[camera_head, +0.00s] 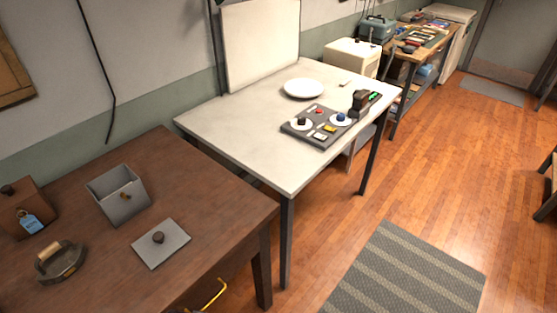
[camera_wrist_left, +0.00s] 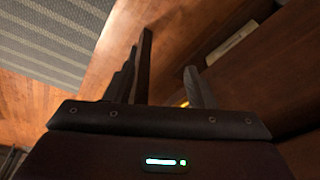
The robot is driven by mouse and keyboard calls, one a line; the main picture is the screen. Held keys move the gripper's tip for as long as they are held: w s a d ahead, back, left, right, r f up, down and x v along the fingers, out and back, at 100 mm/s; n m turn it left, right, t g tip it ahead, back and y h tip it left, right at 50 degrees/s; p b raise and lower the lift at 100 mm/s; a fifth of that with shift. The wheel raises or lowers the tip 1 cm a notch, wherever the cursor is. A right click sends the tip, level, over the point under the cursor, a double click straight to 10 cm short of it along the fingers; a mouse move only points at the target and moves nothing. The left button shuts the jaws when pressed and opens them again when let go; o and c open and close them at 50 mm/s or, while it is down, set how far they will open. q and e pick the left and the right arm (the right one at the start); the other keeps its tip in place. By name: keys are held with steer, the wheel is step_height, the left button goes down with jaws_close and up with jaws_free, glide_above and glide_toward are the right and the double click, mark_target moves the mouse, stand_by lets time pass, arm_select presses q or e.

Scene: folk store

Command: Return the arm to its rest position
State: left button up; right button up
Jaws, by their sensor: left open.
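My left gripper (camera_wrist_left: 168,62) shows in the left wrist view with its two dark fingers apart and nothing between them. Brown wood (camera_wrist_left: 190,30) lies beyond the fingers, and a small yellow glint shows beside the right finger. Neither of my arms shows in the head view. My right gripper is in neither view.
In the head view, a brown desk (camera_head: 190,190) holds a grey box (camera_head: 118,202), a knobbed plate (camera_head: 172,251), a handled round object (camera_head: 68,270) and a tagged wooden block (camera_head: 18,222). A yellow handle (camera_head: 213,293) juts from its front. Beyond is a white table (camera_head: 235,125). The striped rug (camera_head: 385,285) and floor are clear.

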arm_select(q)
steer(key=s+a+f+g+b, duration=0.1)
steer(key=s+f, duration=0.4)
steer(key=f, duration=0.5)
steer(key=s+f, duration=0.4)
steer(key=f, duration=0.6)
steer(key=s+a+f, duration=0.3)
steer(key=s+f, duration=0.6)
steer(key=s, duration=0.4)
steer(key=shift+s+f+g+b, duration=0.35)
steer(key=shift+f+g+b, duration=0.05)
